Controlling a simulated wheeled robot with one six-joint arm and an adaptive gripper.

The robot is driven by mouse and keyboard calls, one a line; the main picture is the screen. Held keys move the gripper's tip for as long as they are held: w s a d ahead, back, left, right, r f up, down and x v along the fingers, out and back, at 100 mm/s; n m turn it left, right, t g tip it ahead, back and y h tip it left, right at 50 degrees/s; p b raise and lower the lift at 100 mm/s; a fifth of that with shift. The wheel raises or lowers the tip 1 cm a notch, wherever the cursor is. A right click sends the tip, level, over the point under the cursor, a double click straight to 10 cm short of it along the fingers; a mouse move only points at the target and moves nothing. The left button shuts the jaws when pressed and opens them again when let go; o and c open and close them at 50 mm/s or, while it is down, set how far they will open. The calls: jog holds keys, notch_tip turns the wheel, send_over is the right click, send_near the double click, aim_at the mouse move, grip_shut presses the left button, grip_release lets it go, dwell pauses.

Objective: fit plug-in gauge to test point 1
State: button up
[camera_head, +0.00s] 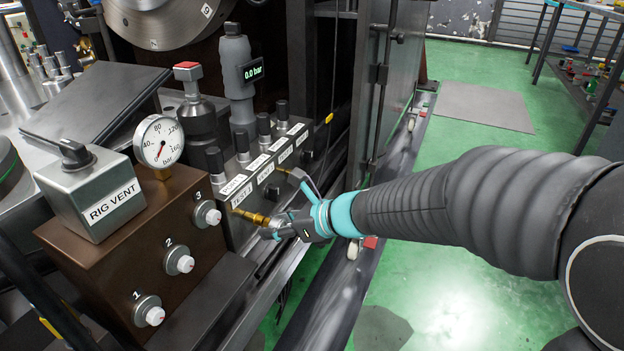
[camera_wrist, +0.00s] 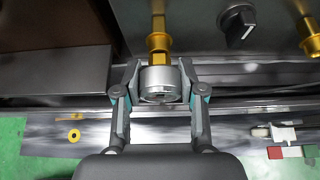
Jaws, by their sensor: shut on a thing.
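My gripper (camera_head: 277,226) is shut on a short silver round body, which I take to be the plug-in gauge (camera_wrist: 160,84). In the wrist view the gripper (camera_wrist: 160,92) has a finger on each side of it. A brass fitting (camera_wrist: 158,42) lies in line with the gauge's far end and runs to the grey valve block. In the head view this brass fitting (camera_head: 250,216) stands out below the label that appears to read TEST 1 (camera_head: 243,193). I cannot tell whether gauge and fitting are fully joined. The gauge's face is hidden.
The brown block (camera_head: 160,215) at left carries a dial gauge (camera_head: 160,141), the RIG VENT box (camera_head: 90,190) and knobs numbered 1 to 3. A black knob (camera_wrist: 238,26) and another brass fitting (camera_wrist: 310,40) are right of the gauge. Green floor is open at right.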

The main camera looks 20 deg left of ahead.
dwell(0.3)
jog(key=o, duration=1.2)
